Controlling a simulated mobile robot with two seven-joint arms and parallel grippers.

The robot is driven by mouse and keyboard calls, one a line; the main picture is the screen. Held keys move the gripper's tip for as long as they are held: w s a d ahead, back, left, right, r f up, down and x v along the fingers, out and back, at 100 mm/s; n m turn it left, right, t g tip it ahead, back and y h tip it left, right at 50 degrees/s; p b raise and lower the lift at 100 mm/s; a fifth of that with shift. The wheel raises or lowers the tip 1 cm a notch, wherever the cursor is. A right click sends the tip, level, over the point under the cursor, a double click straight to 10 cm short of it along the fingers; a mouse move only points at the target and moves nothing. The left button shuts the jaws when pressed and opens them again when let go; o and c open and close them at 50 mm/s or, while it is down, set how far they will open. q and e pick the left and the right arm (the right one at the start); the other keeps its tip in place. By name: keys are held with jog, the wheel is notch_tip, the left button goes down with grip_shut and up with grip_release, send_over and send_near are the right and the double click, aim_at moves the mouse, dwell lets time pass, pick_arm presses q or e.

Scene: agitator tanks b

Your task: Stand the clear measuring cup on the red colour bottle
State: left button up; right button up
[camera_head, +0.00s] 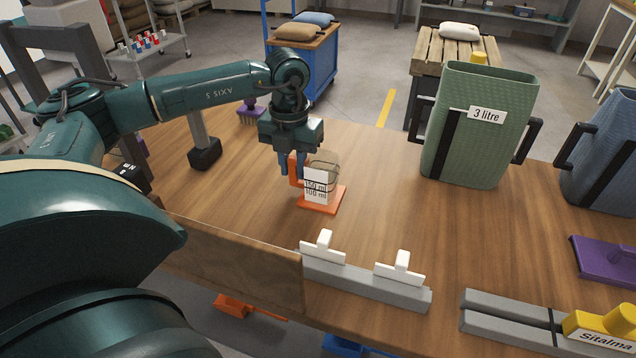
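The clear measuring cup (326,180) stands upright on a flat orange mat (327,208) on the wooden table. It has a dark rim line, a white label reading 150 ml and 100 ml, and an orange handle at its left. My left gripper (294,172) points down at the handle, with a blue finger on each side of it. I cannot tell whether the fingers press on the handle. Small red, blue and white bottles (139,44) stand on a far shelf cart; I cannot tell whether one is the red colour bottle. My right gripper is out of view.
A green 3 litre jug (478,128) and a blue jug (604,155) stand to the right. A grey rail with white clips (365,278) and a wooden board (235,262) line the front. A dark-based post (205,152) stands left. The table between mat and green jug is clear.

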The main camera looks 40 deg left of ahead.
pick_arm(q)
jog(key=shift+c, duration=0.4)
grip_shut()
notch_tip(320, 180, up, 10)
jog(key=shift+r, duration=0.1)
dwell(0.3)
